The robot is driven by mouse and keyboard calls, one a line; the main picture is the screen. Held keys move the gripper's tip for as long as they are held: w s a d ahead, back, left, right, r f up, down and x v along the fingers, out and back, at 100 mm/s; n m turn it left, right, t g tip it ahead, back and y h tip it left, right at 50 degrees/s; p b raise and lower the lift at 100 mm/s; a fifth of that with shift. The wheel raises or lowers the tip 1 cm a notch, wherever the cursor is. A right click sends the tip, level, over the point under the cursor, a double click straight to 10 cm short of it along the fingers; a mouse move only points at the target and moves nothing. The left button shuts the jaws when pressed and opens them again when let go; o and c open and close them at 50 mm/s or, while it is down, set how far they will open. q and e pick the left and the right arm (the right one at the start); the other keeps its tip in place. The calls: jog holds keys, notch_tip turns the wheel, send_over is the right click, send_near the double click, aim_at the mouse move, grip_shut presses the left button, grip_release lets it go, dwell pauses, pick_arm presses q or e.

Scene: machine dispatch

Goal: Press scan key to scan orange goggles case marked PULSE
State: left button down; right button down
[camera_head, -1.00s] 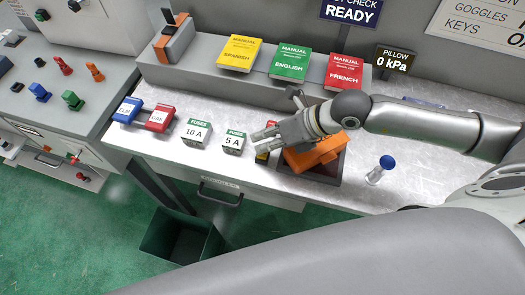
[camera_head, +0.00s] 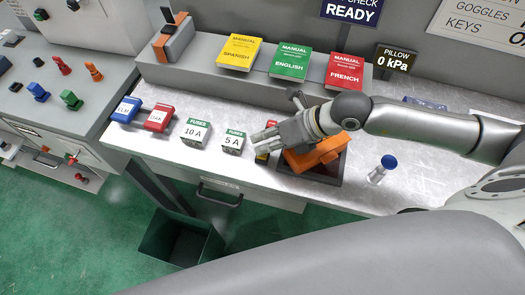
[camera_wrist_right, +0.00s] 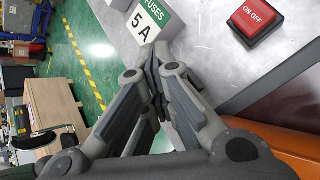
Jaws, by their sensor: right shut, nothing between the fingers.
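The orange case (camera_head: 318,153) sits in a dark square tray (camera_head: 322,178) on the metal bench. My right arm partly covers it, and no PULSE marking is readable. Its orange side also fills the lower right of the right wrist view (camera_wrist_right: 285,145). My right gripper (camera_head: 264,141) is shut and empty, just left of the case. In the right wrist view its fingertips (camera_wrist_right: 158,60) meet below the 5 A fuse box (camera_wrist_right: 152,22). My left gripper is not in view.
A red ON-OFF button (camera_wrist_right: 257,18) is right of the fuse box in the right wrist view. A 10 A fuse box (camera_head: 195,132), blue and red items, and a blue-topped object (camera_head: 381,169) stand on the bench. Manuals stand behind. A dark bin (camera_head: 181,238) is below.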

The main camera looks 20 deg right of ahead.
jog(key=shift+s+d+f+b, duration=0.1)
jog(key=shift+s+f+b, duration=0.2)
jog(key=shift+f, duration=0.35)
jog(key=shift+r, duration=0.1)
dwell(0.3)
jog(key=shift+w+d+r+p, duration=0.15)
jog(key=shift+r+p, duration=0.15)
jog(key=shift+r, duration=0.2)
jog(key=shift+w+d+r+p, duration=0.1)
jog(key=shift+r+p, duration=0.15)
jog(key=shift+r, duration=0.25)
jog(key=shift+a+r, duration=0.1)
notch_tip(320, 180, up, 5)
jog(key=p, duration=0.3)
dwell(0.6)
